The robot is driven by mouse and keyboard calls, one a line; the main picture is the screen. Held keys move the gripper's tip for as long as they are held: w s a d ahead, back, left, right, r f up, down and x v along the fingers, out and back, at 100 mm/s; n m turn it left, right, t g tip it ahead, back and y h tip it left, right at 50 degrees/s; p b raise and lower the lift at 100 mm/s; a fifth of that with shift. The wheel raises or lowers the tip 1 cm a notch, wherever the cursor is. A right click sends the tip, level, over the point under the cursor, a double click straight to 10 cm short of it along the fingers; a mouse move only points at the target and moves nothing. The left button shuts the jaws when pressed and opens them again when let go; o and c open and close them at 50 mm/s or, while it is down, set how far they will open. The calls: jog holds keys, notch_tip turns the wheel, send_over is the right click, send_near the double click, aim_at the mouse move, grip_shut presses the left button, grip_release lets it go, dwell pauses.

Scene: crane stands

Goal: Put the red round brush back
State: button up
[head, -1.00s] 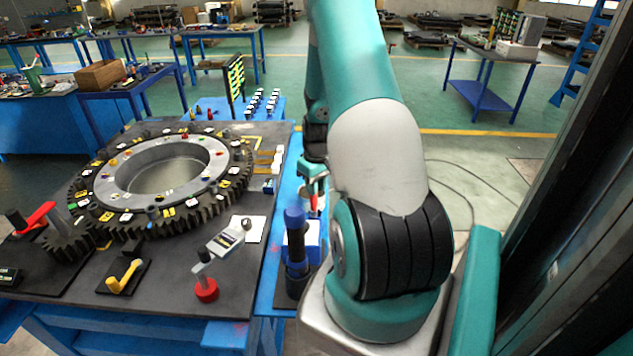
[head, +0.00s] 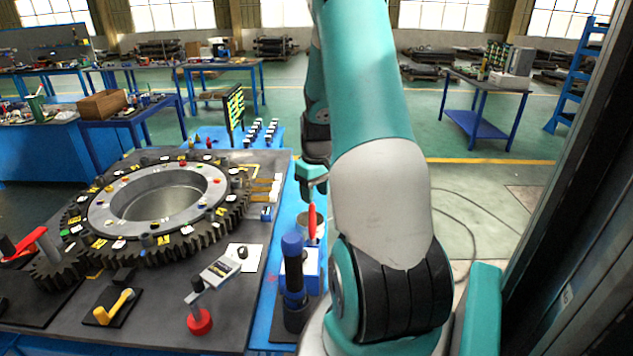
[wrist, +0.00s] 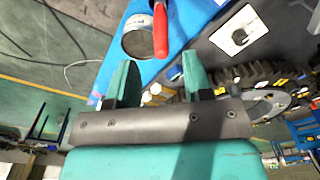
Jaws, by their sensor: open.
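A red handle, apparently that of the red round brush (head: 312,222), rises from a round cup (head: 302,226) on the blue strip beside the bench. In the wrist view the brush (wrist: 160,30) stands at the mouth of the cup (wrist: 132,44); its lower end is hidden. My gripper (head: 312,194) is above the handle and clear of it. In the wrist view my gripper (wrist: 160,70) has its teal fingers wide apart with nothing between them, and the handle's tip is beyond the fingertips.
A dark bottle-like tool with a blue cap (head: 293,268) and a blue-and-white box (head: 312,268) stand close to the cup. A large gear ring (head: 155,202) and a red round-based tool (head: 200,322) are on the dark bench left. Open floor lies to the right.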

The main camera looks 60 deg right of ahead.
notch_tip(320, 180, up, 5)
jog(key=w+a+r+n+y, duration=0.1)
jog(key=w+a+r+n, duration=0.1)
jog(key=a, duration=0.7)
jog(key=w+a+r+n+t, duration=0.1)
jog(key=w+a+r, duration=0.15)
jog(key=a, duration=0.55)
jog(key=w+a+r+n+y, duration=0.1)
jog(key=a+r+n, duration=0.15)
jog(key=a, duration=0.65)
jog(key=s+a+r+n+y, duration=0.1)
jog(key=s+a+n, duration=0.1)
jog(key=s+a, duration=0.5)
jog(key=s+a+r+n+g+y, duration=0.1)
jog(key=s+a+r+n, duration=0.1)
jog(key=s+a, duration=0.6)
jog(key=a+n+b, duration=0.1)
jog(key=a, duration=0.4)
jog(key=shift+s+a+r+g, duration=0.15)
jog(key=shift+a+r+g, duration=0.1)
jog(key=shift+r+g, duration=0.05)
